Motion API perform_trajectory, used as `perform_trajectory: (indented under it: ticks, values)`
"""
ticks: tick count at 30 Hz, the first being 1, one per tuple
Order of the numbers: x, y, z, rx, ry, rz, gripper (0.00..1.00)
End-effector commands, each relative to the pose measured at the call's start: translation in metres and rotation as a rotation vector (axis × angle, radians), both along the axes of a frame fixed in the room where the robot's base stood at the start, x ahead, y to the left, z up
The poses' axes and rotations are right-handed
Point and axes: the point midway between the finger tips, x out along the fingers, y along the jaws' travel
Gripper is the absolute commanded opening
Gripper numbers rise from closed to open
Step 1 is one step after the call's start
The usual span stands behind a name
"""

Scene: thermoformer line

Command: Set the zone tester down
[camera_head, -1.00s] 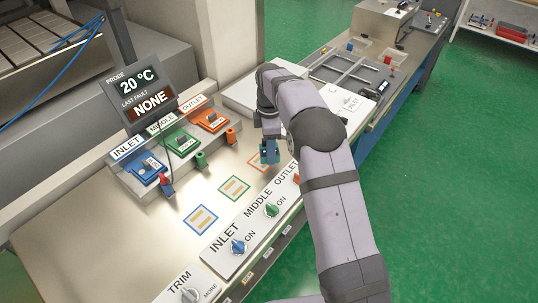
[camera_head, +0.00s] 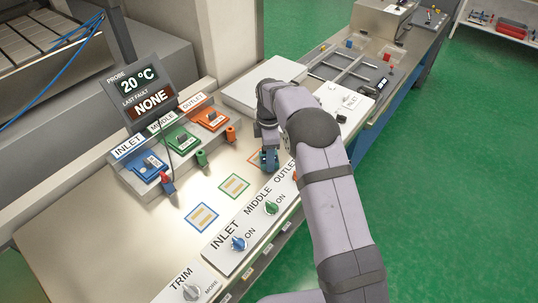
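My gripper (camera_head: 268,162) points down over the orange-outlined square (camera_head: 253,157) on the metal bench. Small blue-teal parts show at its end. I cannot tell whether they are fingers or a held tester, or whether they touch the bench. A dark display (camera_head: 138,91) reads "PROBE 20 °C" and "LAST FAULT NONE". A thin black cable runs from it down toward a small red-topped piece (camera_head: 166,179) beside the blue inlet unit.
Blue (camera_head: 152,168), green (camera_head: 183,139) and orange (camera_head: 212,119) units stand in a rack behind. Blue-outlined (camera_head: 201,217) and green-outlined (camera_head: 234,186) squares are empty. A switch panel (camera_head: 222,262) lines the front. A small black block (camera_head: 342,118) sits on a white panel.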

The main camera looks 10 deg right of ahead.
Motion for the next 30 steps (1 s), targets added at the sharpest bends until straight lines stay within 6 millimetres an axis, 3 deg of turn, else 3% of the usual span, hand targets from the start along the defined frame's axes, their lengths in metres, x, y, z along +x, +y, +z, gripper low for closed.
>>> perform_trajectory:
  ticks: [1, 3, 17, 23, 30]
  values:
    - [0.0, 0.0, -0.001, 0.0, 0.0, 0.0, 0.53]
    - [0.0, 0.0, -0.001, 0.0, 0.001, 0.0, 0.67]
    - [0.001, 0.0, 0.007, 0.0, -0.003, 0.0, 0.67]
    - [0.001, 0.0, 0.032, 0.001, -0.005, 0.0, 0.67]
    - [0.002, 0.0, 0.076, 0.001, -0.005, 0.0, 0.67]
